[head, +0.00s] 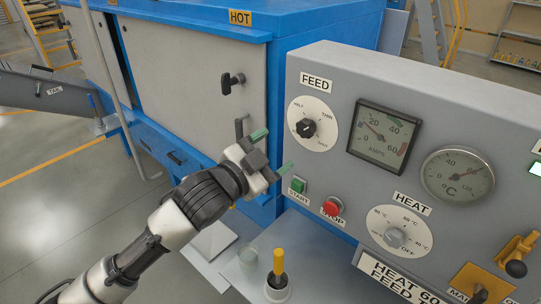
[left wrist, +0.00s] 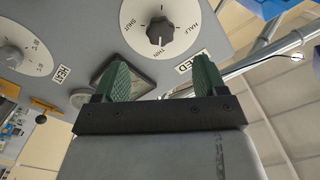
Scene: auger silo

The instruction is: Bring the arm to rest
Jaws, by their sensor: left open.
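My left gripper (head: 271,152) is open and empty, with its green-padded fingers spread. In the head view it is in front of the grey control panel (head: 450,100), left of the FEED dial (head: 306,128) and above the green START button (head: 298,184). In the left wrist view the open fingers (left wrist: 162,82) have nothing between them. The FEED dial (left wrist: 160,30) shows beyond them, apart from the fingers. My left arm reaches in from the lower left. My right gripper is in neither view.
The panel also has a red STOP button (head: 332,207), a HEAT dial (head: 394,236) and gauges. A blue cabinet with a grey door (head: 190,75) and black handle (head: 232,82) stands behind. Open floor lies left.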

